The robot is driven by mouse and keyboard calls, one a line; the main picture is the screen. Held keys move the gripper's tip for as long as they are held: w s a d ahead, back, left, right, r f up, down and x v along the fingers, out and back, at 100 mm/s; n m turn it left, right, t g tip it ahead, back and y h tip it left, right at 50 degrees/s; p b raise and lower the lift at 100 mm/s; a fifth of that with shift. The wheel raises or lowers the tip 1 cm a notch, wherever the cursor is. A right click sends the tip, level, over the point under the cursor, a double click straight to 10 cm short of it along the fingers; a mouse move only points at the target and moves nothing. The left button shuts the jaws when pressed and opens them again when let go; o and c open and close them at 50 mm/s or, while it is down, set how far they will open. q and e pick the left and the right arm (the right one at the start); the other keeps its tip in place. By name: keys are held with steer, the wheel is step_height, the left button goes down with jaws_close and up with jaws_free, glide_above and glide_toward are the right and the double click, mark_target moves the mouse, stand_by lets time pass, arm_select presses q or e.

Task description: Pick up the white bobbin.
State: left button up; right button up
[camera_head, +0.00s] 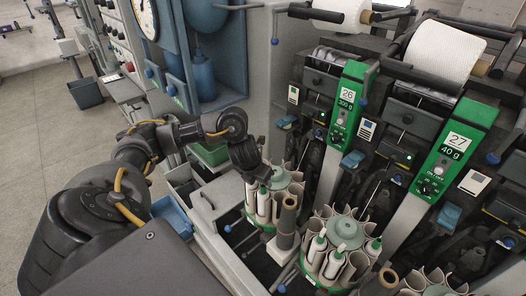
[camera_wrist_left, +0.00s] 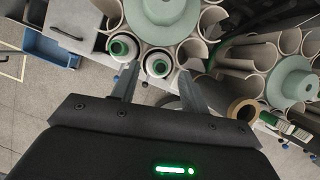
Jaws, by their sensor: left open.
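My left gripper (camera_head: 261,178) hangs over the near side of the left round magazine (camera_head: 281,177), pointing down. In the left wrist view its two fingers (camera_wrist_left: 158,76) are apart, with nothing held between them. A white bobbin with a green ring on its end (camera_wrist_left: 158,66) shows in a slot between the fingertips. A second white bobbin (camera_wrist_left: 122,48) sits in the slot to its left. In the head view a white bobbin (camera_head: 263,204) stands upright just below the gripper. I cannot tell whether the fingers touch it. My right gripper is not in view.
A second magazine (camera_head: 345,230) to the right holds several white bobbins. Green-panelled winding units (camera_head: 347,104) rise behind. A grey box (camera_head: 213,200) and a blue bin (camera_head: 172,215) lie left of the left magazine.

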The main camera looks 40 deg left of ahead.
mark_target(263, 186)
arm_select(q)
steer(key=shift+f, duration=0.4)
steer(key=x, duration=0.4)
steer(key=shift+f+p, duration=0.25)
steer(key=shift+p, duration=0.05)
steer(key=shift+s, duration=0.1)
steer(key=shift+d, duration=0.1)
steer(key=c, duration=0.5)
steer(key=shift+r, duration=0.1)
